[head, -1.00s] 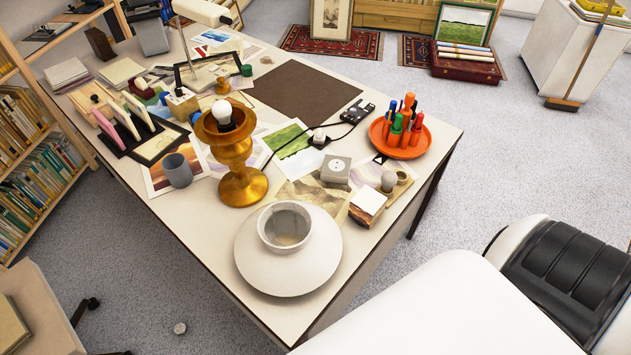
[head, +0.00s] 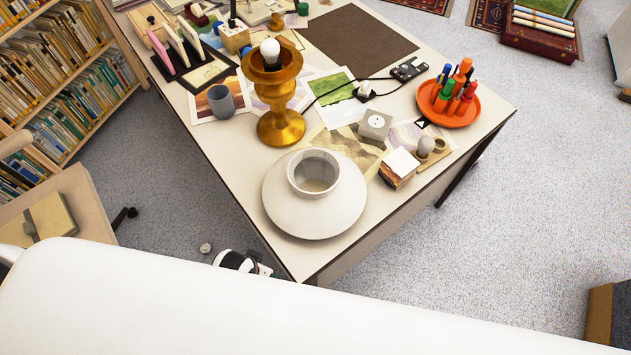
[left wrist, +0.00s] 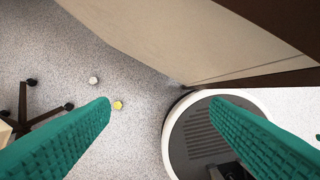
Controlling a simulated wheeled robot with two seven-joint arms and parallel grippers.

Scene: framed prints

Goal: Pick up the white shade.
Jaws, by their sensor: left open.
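The white shade (head: 335,212) is a wide, flared piece with a round open collar facing up. It rests on the near corner of the desk in the head view, beside the gold lamp base (head: 282,128) with its bare bulb. My left gripper (left wrist: 160,103) shows in the left wrist view as two green ribbed fingers, spread apart with nothing between them. It points down towards the floor beside the desk, and the shade is not visible there. In the head view I cannot make out the fingers. My right gripper is not in view.
The desk (head: 222,152) also holds a grey cup (head: 221,101), a socket block (head: 375,125), small sample blocks (head: 398,168) and an orange tray (head: 455,118) of pens. A bookshelf (head: 70,75) stands left. Carpet is open right of the desk. My white arm spans the bottom.

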